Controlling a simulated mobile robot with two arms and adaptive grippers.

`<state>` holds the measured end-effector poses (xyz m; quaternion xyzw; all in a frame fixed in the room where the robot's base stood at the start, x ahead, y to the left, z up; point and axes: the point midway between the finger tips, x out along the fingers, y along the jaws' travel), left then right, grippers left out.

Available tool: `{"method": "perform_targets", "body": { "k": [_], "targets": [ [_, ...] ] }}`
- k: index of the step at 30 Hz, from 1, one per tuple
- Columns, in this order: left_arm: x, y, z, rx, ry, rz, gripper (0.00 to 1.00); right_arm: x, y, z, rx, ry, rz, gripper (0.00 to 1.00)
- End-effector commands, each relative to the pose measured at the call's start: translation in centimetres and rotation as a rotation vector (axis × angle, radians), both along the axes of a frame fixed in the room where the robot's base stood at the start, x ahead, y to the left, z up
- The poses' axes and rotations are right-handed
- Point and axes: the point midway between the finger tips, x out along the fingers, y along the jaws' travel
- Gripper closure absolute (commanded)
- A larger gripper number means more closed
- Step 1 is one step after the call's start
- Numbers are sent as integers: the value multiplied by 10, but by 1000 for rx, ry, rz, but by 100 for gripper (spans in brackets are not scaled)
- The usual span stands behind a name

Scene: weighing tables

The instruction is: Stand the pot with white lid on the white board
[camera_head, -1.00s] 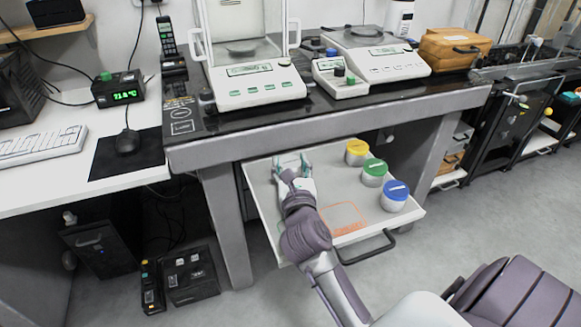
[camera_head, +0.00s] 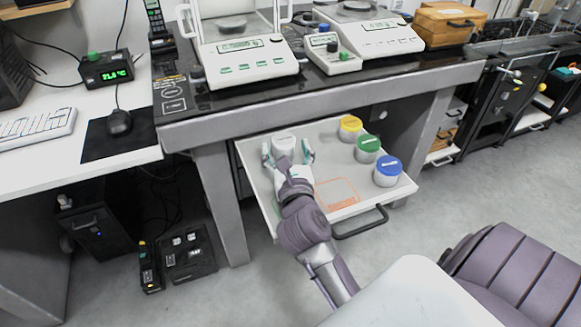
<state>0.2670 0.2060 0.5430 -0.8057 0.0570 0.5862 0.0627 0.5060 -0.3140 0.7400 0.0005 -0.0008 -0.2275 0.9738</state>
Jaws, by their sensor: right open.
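The pot with white lid (camera_head: 284,143) stands upright at the back left of the pulled-out drawer. My right gripper (camera_head: 287,156) is open, with one finger at the left of this pot and one at the right. I cannot tell whether the fingers touch it. A flat pale patch with an orange outline (camera_head: 337,193) lies on the drawer floor, right of my wrist and in front of the pots. I cannot tell whether it is the white board. My left gripper is not in view.
Pots with a yellow lid (camera_head: 350,128), a green lid (camera_head: 367,149) and a blue lid (camera_head: 388,171) stand along the right side of the drawer (camera_head: 325,137). The table with two balances (camera_head: 245,65) overhangs the drawer's back. A dark handle (camera_head: 360,222) is at its front.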

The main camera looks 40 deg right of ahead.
Motion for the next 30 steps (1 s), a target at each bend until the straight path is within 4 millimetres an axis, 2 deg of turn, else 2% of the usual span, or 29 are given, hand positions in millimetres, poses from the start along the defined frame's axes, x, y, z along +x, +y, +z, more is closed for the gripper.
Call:
{"method": "perform_targets", "body": {
  "k": [3,9,15,19,21,23,25,26,28,29,30],
  "targets": [
    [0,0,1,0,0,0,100,-26,13,-1,4,4,0,21],
    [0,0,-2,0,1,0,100,-60,30,-2,4,3,1,21],
    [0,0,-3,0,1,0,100,-76,38,0,-6,-1,3,21],
    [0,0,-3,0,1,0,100,-78,45,16,-125,-31,33,21],
    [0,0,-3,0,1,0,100,-77,57,36,-296,-67,78,21],
    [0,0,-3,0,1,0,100,-78,78,56,-521,-104,143,21],
    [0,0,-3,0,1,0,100,-82,117,72,-868,-141,250,21],
    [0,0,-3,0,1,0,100,-84,137,73,-1023,-151,303,21],
    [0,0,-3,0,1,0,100,-93,180,59,-1380,-157,438,21],
    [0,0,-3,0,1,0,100,-97,196,47,-1530,-154,501,21],
    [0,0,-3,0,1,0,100,-104,214,25,-1725,-141,595,21]
  ]
}}
